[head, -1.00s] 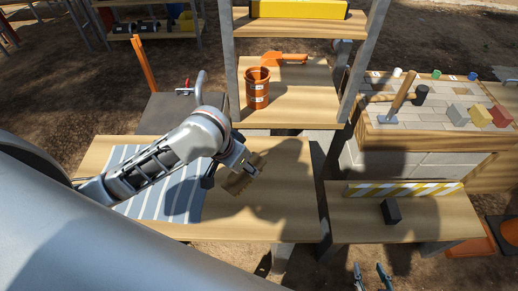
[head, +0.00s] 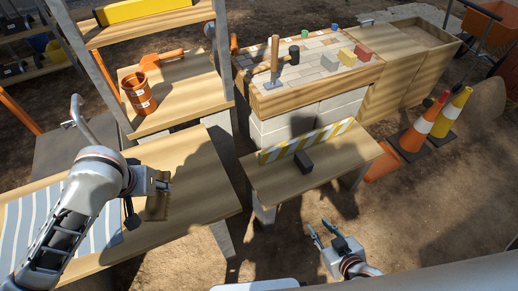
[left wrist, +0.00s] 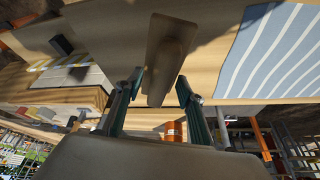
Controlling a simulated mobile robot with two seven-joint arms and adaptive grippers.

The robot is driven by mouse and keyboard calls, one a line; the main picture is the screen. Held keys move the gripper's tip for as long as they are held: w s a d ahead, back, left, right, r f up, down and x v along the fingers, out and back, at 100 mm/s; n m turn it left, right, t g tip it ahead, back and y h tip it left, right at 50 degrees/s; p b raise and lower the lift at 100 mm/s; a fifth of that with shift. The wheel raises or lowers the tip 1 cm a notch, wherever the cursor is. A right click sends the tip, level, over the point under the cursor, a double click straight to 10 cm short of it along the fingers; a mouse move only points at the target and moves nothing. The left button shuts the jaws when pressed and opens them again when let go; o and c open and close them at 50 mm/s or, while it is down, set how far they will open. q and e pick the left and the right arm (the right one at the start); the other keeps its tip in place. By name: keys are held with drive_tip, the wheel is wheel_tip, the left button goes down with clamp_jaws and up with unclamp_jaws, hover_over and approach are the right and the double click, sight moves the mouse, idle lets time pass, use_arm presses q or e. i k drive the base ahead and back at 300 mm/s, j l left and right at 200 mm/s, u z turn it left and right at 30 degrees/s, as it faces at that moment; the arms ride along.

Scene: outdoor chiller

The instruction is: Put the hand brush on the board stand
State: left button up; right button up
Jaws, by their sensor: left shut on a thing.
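The hand brush (head: 157,199), a tan wooden piece, is in my left gripper (head: 150,186) above the wooden table on the left. In the left wrist view the brush (left wrist: 166,55) sits between the two fingers of the left gripper (left wrist: 157,88). The low wooden stand (head: 345,163), with a yellow-and-white striped board (head: 308,141) along its back edge, is right of the left gripper, across a gap. My right gripper (head: 321,229) is open and empty in front of this stand, over the ground.
A dark block (head: 303,161) lies on the stand near its middle; its right part is bare. The table (head: 190,211) under the brush carries a striped cloth (head: 102,232). A shelf with an orange bucket (head: 138,95) stands behind. Traffic cones (head: 418,127) stand at the right.

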sight(328, 155)
drive_tip(key=l, duration=0.4)
drive_tip(key=k+l, duration=0.15)
drive_tip(key=l, duration=0.25)
drive_tip(key=i+l, duration=0.1)
drive_tip(key=l, duration=0.45)
drive_tip(key=i+l+u, duration=0.1)
drive_tip(key=l, duration=0.45)
drive_tip(key=i+l+u, duration=0.1)
drive_tip(key=l, duration=0.45)
drive_tip(key=i+l, duration=0.55)
drive_tip(key=l, duration=0.15)
drive_tip(key=i+u, duration=0.1)
drive_tip(key=i, duration=0.2)
